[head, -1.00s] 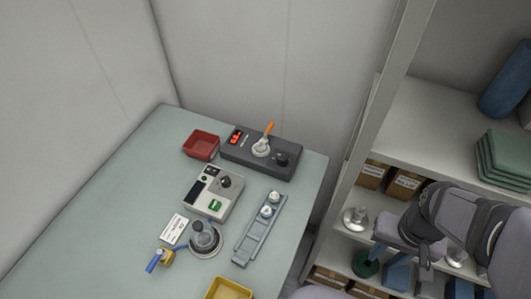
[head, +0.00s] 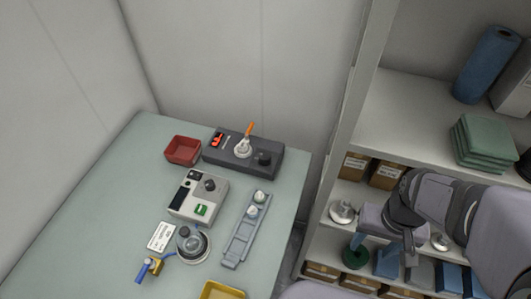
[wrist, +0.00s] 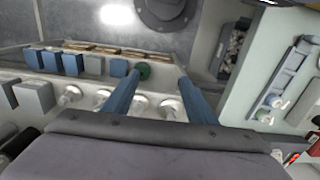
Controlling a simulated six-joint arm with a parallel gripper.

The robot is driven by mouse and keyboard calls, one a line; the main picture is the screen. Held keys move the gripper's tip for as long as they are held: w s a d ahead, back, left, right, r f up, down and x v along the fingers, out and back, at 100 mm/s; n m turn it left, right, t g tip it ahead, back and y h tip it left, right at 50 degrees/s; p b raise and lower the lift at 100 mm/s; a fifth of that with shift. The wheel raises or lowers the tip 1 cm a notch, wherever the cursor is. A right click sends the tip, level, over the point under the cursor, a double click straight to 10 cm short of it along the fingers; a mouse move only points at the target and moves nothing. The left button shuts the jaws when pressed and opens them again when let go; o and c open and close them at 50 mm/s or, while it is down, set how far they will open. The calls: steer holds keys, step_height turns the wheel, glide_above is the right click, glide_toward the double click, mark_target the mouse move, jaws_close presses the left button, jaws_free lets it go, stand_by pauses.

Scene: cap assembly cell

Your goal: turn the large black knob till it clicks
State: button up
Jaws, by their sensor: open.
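A black knob (head: 264,158) stands on the right end of a dark grey box at the back of the table. A smaller dark knob (head: 209,185) sits on a light grey box. I cannot read either knob's setting. My gripper (wrist: 162,72) is open and empty in the wrist view, its two blue fingers apart above the shelf side. In the head view my arm is at the right, in front of the shelves, well away from both knobs. The wrist view does not clearly show the knobs.
The dark box also bears an orange-handled lever (head: 247,137) and a red display. A red bin (head: 183,150), a grey rail (head: 240,245) with white-capped pieces, a glass-domed piece (head: 192,243) and a yellow bin (head: 222,291) stand on the table. A shelf post (head: 350,105) rises between table and shelves.

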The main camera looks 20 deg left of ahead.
steer(key=s+a+f+n+g+h+p, duration=0.1)
steer(key=a+f+n+g, duration=0.1)
steer(key=a+n, duration=0.25)
steer(key=s+a+f+n+g+h+p, duration=0.1)
steer(key=s+a+f+n+g+h, duration=0.1)
steer(key=a+n, duration=0.3)
step_height(320, 180, up, 8)
steer(key=n+t+y, duration=0.3)
steer(key=n+t, duration=0.1)
steer(key=n, duration=1.1)
glide_above(265, 155)
steer(key=shift+w+f+p, duration=0.1)
steer(key=shift+p, duration=0.3)
steer(key=shift+f+p, duration=1.4)
steer(key=shift+f, duration=2.25)
steer(key=c, duration=1)
